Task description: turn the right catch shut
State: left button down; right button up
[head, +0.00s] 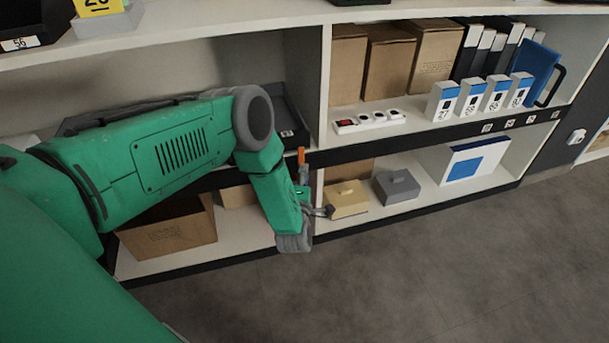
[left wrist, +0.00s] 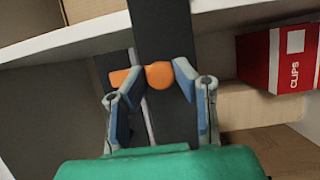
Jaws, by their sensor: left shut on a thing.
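My left gripper (head: 303,184) is at the lower shelf front, just below the visible orange. In the left wrist view the fingers of my left gripper (left wrist: 155,82) stand on both sides of the catch and are shut on it. The fingers partly hide it. My right gripper is out of view.
A tan box (head: 347,199) and a grey box (head: 396,186) stand right of my gripper on the lower shelf. A red clips box (left wrist: 280,58) is beside it in the wrist view. A brown carton (head: 168,230) stands left. The floor in front is clear.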

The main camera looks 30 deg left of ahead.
pick_arm(q)
jog(key=shift+s+a+f, duration=0.1)
jog(key=shift+f, duration=0.1)
jog(key=c, duration=1.3)
grip_release()
jog(key=v, duration=1.2)
